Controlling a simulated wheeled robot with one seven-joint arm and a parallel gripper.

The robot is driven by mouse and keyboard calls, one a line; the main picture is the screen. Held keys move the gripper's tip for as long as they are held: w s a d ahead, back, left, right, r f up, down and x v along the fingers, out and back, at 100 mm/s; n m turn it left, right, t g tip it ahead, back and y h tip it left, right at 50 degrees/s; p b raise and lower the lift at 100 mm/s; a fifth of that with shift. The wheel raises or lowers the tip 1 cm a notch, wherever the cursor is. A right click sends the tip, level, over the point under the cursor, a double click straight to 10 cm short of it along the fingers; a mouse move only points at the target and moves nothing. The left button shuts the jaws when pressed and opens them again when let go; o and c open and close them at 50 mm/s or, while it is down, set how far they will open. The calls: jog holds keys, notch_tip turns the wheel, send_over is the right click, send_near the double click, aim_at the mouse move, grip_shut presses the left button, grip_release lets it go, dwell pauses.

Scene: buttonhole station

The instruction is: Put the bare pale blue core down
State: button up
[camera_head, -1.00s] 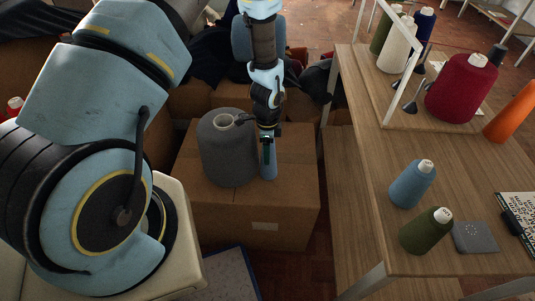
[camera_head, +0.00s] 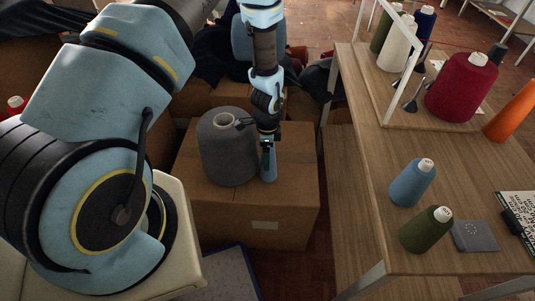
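The bare pale blue core (camera_head: 269,173) is a slim upright tube at the right side of a grey yarn cone (camera_head: 228,155). Its lower end is at or just above the top of a cardboard box (camera_head: 295,175); I cannot tell whether it touches. My gripper (camera_head: 267,143) points down from above and appears shut on the upper part of the core. The fingers are small and dark, and they hide part of the core's top.
A wooden table (camera_head: 345,150) stands to the right, with a blue cone (camera_head: 412,183), an olive cone (camera_head: 426,230) and a crimson cone (camera_head: 461,88) on it. The box top is bare right of the core. More boxes and dark cloth lie behind.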

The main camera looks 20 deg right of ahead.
jog(key=shift+r, duration=0.1)
notch_tip(320, 180, up, 12)
jog(key=shift+r+b, duration=0.1)
jog(key=shift+b, duration=0.4)
jog(key=w+a+r+n, duration=0.1)
jog(key=a+r, duration=0.1)
jog(key=w+a+r+n, duration=0.1)
jog(key=a+r+n, duration=0.1)
jog(key=w+a+r+n, duration=0.1)
jog(key=a+r, duration=0.1)
jog(key=shift+w+a+n, duration=0.2)
jog(key=shift+a+n, duration=0.1)
jog(key=shift+a, duration=0.05)
jog(key=a+r+n+t, duration=0.1)
jog(key=a+r+n, duration=0.9)
jog(key=a, duration=0.5)
jog(key=shift+s+r+n, duration=0.2)
jog(key=shift+s+n, duration=0.15)
jog(key=shift+n, duration=0.15)
jog(key=s+a+r+n, duration=0.1)
jog(key=a+n, duration=0.1)
jog(key=s+a+r+n, duration=0.1)
jog(key=a+n, duration=0.1)
jog(key=s+a+r+n, duration=0.1)
jog(key=s+a+n, duration=0.1)
jog(key=shift+a+r+t, duration=0.2)
jog(key=shift+r+t, duration=0.1)
jog(key=shift+r, duration=0.05)
jog(key=shift+c, duration=0.4)
